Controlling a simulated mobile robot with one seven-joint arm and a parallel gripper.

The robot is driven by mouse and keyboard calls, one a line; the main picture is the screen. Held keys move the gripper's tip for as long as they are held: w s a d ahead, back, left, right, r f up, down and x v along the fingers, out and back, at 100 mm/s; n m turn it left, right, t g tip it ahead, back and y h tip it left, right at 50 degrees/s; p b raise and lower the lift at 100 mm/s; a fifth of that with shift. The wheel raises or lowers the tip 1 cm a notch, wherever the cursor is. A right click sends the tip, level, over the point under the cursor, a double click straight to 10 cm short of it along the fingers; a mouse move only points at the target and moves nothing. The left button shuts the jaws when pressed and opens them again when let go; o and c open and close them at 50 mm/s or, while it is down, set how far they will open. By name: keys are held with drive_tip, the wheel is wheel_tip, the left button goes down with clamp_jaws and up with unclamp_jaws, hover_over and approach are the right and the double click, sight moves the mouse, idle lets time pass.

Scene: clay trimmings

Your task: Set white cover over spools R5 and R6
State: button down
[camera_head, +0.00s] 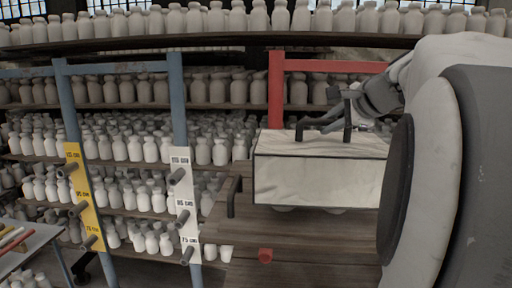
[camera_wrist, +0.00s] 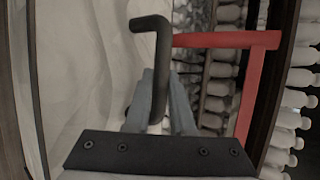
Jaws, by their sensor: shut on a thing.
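The white cover (camera_head: 318,180) is a pale box with dark edges and a black handle (camera_head: 347,120) on top. It is level, above the wooden bench at centre right. My gripper (camera_head: 335,115) is shut on the handle; in the wrist view the fingers (camera_wrist: 160,105) close around the black bar (camera_wrist: 157,60).
A red frame (camera_head: 275,95) stands close behind the cover; it also shows in the wrist view (camera_wrist: 245,90). Shelves of pale bottles fill the back. A black bench handle (camera_head: 232,195) is left of the cover. Labelled posts with pegs (camera_head: 184,205) stand further left.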

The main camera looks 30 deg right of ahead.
sight(322, 143)
drive_tip(key=shift+w+a+f, duration=0.4)
drive_tip(key=shift+a+f, duration=0.1)
drive_tip(key=shift+a, duration=0.3)
drive_tip(key=shift+a+f, duration=0.1)
drive_tip(key=shift+f, duration=1.95)
drive_tip(key=shift+f+b, duration=0.1)
drive_tip(key=shift+b, duration=0.2)
drive_tip(key=shift+f, duration=0.15)
drive_tip(key=c, duration=0.8)
unclamp_jaws()
drive_tip(key=shift+o, duration=0.2)
drive_tip(key=shift+r, duration=0.3)
